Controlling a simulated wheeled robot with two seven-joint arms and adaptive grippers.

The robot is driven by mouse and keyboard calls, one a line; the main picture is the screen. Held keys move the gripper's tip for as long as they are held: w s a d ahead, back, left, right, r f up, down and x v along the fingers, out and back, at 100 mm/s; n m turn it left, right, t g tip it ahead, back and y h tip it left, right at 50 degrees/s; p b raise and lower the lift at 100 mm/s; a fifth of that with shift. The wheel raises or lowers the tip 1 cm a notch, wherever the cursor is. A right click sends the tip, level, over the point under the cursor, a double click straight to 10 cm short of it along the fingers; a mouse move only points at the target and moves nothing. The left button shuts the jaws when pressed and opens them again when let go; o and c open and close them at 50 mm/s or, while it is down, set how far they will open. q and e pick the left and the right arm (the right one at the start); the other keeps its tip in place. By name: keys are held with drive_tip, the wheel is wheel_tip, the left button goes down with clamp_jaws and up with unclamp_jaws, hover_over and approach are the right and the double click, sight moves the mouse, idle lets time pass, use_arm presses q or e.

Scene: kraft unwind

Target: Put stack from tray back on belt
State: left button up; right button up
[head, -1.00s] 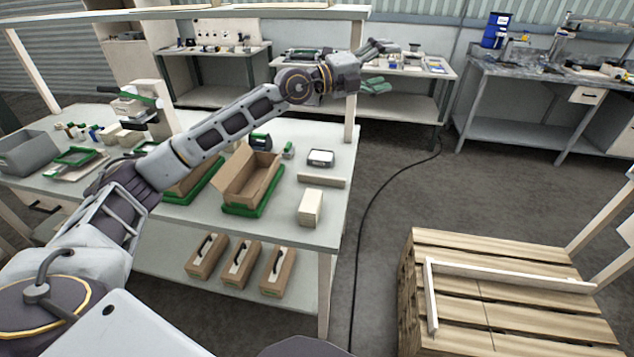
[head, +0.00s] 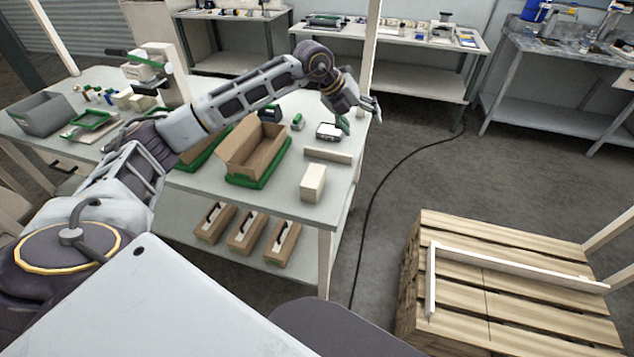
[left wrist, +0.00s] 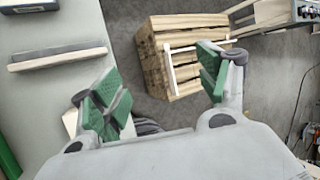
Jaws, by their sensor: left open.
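My left gripper (head: 358,112) is open and empty above the right edge of the workbench (head: 285,205), pointing down and right. Its green-padded fingers stand apart in the left wrist view (left wrist: 160,80), with nothing between them. A cream block (head: 313,183), which may be the stack, stands near the bench's front right corner, below the gripper in the picture. It is mostly hidden behind a finger in the left wrist view. Open cardboard boxes sit in green trays; the nearer box (head: 250,148) is in a green tray (head: 262,181). I cannot identify a belt. My right gripper is out of view.
A pale strip (head: 328,156) and a dark-framed white device (head: 327,132) lie near the gripper. A grey bin (head: 42,116) stands far left. A bench post (head: 371,50) rises close behind the gripper. A wooden pallet (head: 510,300) stands right, across open floor with a black cable (head: 372,210).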

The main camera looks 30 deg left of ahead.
use_arm(q)
drive_tip(key=s+a+f+g+y, duration=0.3)
drive_tip(key=s+a, duration=0.1)
drive_tip(key=m+g+y, duration=0.2)
drive_tip(key=g, duration=0.1)
hover_over(315, 173)
drive_tip(key=f, duration=0.2)
drive_tip(key=shift+w+r, duration=0.15)
drive_tip(key=shift+r, duration=0.05)
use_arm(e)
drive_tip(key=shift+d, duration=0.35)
use_arm(q)
wheel_tip(315, 173, down, 8)
drive_tip(key=shift+r, duration=0.1)
drive_tip(key=shift+f, duration=0.4)
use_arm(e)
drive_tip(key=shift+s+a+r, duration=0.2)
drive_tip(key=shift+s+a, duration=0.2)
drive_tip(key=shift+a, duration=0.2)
